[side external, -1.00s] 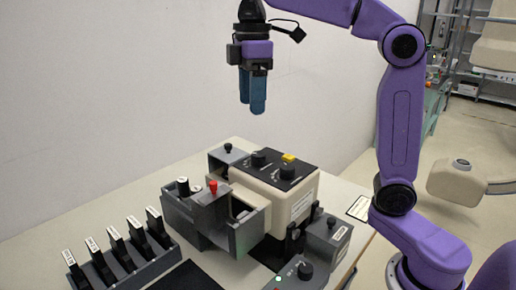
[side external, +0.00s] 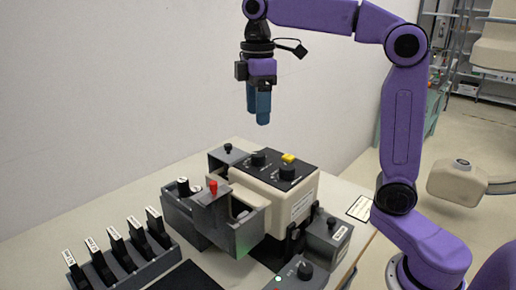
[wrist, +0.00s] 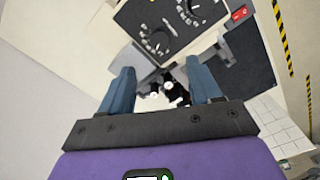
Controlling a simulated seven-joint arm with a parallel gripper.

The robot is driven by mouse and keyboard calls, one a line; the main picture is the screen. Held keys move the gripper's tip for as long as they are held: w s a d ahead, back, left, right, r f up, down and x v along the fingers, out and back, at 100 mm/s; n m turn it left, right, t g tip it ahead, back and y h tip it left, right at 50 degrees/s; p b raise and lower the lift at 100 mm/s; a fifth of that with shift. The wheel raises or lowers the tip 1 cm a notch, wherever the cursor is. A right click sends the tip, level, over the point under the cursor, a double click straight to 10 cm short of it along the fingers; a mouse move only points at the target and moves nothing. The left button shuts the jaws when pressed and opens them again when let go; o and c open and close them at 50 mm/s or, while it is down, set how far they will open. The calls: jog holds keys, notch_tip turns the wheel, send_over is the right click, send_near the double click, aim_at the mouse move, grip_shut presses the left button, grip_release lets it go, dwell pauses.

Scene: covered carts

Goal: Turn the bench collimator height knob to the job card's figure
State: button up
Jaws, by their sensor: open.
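The beige bench unit (side external: 307,200), which looks like the collimator, stands on the table with a black top panel (side external: 268,172). The panel carries two black knobs, a rear one (side external: 258,159) and a front one (side external: 287,172). In the wrist view, two dial knobs (wrist: 158,41) (wrist: 192,8) with white scale marks show; their labels are too small to read. A white printed card (side external: 360,207), perhaps the job card, lies at the table's right; its figure is unreadable. My gripper (side external: 258,117) is open and empty, well above the panel, fingers pointing down; it also shows in the wrist view (wrist: 161,76).
A rack (side external: 125,262) of labelled black pieces is at front left. A small control box (side external: 303,275) is at the front. The air around my gripper is clear.

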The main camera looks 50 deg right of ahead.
aim_at(258, 154)
notch_tip(258, 154, down, 10)
jog(key=shift+f, duration=0.1)
dwell(0.4)
jog(key=c, duration=1)
jog(key=shift+c, duration=0.2)
